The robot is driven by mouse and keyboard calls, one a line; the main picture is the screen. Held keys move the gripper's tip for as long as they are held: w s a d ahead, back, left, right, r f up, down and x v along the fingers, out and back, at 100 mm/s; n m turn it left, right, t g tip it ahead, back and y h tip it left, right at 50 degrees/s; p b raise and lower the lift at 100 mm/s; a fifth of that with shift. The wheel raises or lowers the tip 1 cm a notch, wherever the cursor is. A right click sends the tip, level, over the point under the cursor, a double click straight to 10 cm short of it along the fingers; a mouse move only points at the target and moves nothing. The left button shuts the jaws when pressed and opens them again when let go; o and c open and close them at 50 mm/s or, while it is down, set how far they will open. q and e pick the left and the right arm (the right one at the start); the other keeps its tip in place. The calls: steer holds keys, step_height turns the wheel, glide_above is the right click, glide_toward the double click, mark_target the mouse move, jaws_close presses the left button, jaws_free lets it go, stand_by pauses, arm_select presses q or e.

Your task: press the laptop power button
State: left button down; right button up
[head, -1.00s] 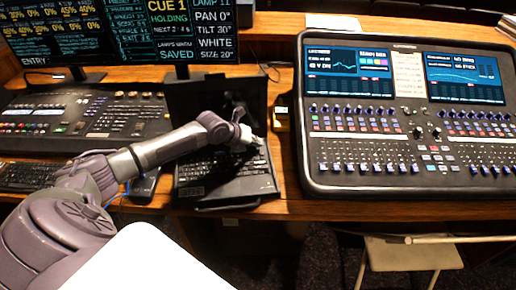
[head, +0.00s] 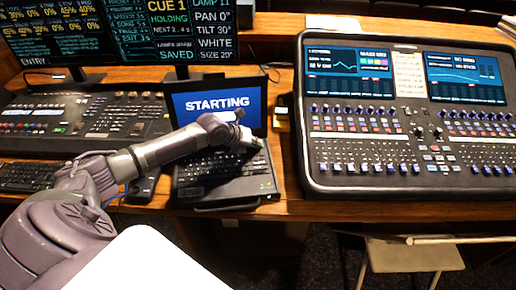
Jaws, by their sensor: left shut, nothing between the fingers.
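The black laptop (head: 225,182) stands open on the wooden desk in the middle of the head view. Its screen (head: 193,102) is lit blue and reads "STARTING" above a white bar. My left gripper (head: 254,145) is shut and empty, low over the upper right of the laptop's keyboard. The gripper and wrist cover that corner, so the power button cannot be made out, and I cannot tell whether the fingertips touch the laptop. My right gripper is not in view.
A large mixing console (head: 400,150) stands right of the laptop. A lighting desk (head: 85,120) and a keyboard (head: 28,177) lie to the left, with a dark mouse (head: 143,187) beside the laptop. Two monitors (head: 175,32) stand behind. A folding chair (head: 410,253) is at the front right.

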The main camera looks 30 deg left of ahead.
arm_select(q)
steer(key=shift+r+p, duration=0.4)
steer(key=shift+r, duration=0.3)
step_height(320, 180, up, 5)
steer(key=p, duration=0.3)
stand_by(1.0)
